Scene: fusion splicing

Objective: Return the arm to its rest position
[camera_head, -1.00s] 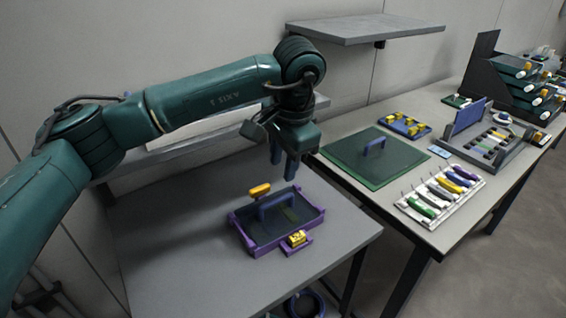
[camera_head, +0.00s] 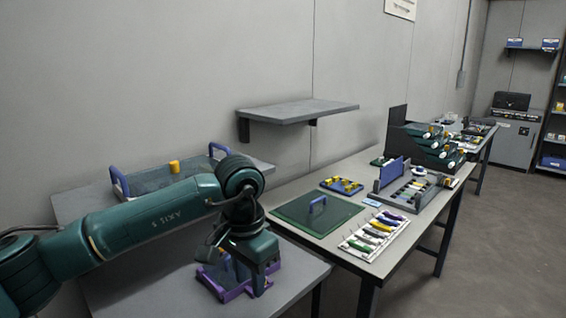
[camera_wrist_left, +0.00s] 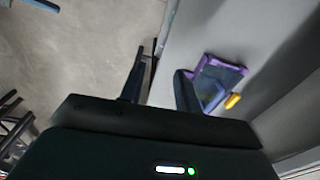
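My left arm comes in from the left in the head view. My left gripper (camera_head: 252,278) points down in front of the purple tray (camera_head: 228,294) and hides part of it. In the left wrist view, the two fingers of my left gripper (camera_wrist_left: 160,88) stand apart with nothing between them. The purple tray (camera_wrist_left: 236,70) lies on the table beyond the right-hand finger there, with a yellow piece (camera_wrist_left: 233,101) at its edge. My right arm and gripper do not show.
The grey table (camera_head: 295,275) holds the tray. A second table to the right carries a green mat (camera_head: 290,214), a rack of coloured tools (camera_head: 375,232) and dark stacked bins (camera_head: 425,150). A wall shelf (camera_head: 300,110) and a blue-handled tray (camera_head: 150,180) are behind my arm.

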